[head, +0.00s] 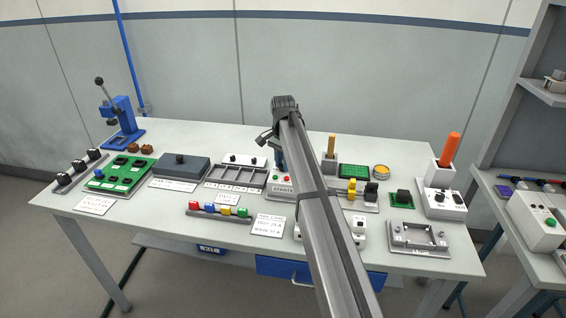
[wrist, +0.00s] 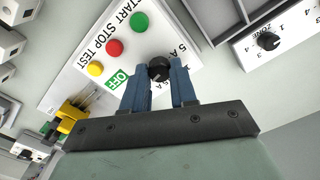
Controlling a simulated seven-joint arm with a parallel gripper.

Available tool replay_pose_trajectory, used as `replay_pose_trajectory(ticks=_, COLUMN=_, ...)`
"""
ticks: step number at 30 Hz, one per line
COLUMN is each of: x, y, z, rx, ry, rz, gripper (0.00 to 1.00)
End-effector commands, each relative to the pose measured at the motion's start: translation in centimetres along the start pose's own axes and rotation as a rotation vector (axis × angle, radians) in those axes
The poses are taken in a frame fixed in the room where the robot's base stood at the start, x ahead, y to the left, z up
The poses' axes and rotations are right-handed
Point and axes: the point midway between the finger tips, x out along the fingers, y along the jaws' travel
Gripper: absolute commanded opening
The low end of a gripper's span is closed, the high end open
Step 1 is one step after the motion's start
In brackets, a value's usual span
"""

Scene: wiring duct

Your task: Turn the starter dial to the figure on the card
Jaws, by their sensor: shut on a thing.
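The starter is a pale box with green, red and yellow buttons marked START, STOP and TEST (wrist: 88,48) in the wrist view. Its black dial (wrist: 157,66) sits between the blue fingers of my gripper (wrist: 160,76), which is shut on it. Ampere marks and a green OFF label show beside the dial; its exact setting is hard to read. In the head view the starter (head: 281,190) is partly hidden by my arm, with my gripper (head: 279,163) over it. A printed card (head: 268,225) lies in front; its small figures are not clearly legible.
Another dial box marked ZONE (wrist: 268,41) stands close by in the wrist view. Yellow parts (wrist: 72,116) are near the gripper's left side. On the bench (head: 150,222) are a green board (head: 121,174), a row of coloured pieces (head: 218,209) and an orange-handled unit (head: 444,172).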

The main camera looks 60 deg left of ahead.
Motion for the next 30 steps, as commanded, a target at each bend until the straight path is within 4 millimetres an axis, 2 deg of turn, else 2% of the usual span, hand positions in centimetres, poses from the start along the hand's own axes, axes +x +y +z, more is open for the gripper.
replay_pose_trajectory(ticks=9, x=-0.02, y=0.00, z=-0.02, rx=0.122, ry=0.000, rz=-0.001, gripper=0.00)
replay_pose_trajectory(ticks=26, x=-0.02, y=0.01, z=-0.02, rx=0.147, ry=0.001, rz=-0.001, gripper=0.00)
replay_pose_trajectory(ticks=27, x=-0.02, y=0.01, z=-0.02, rx=0.147, ry=0.001, rz=-0.001, gripper=0.31)
replay_pose_trajectory(ticks=30, x=-0.02, y=0.01, z=-0.02, rx=0.146, ry=0.000, rz=0.000, gripper=0.40)
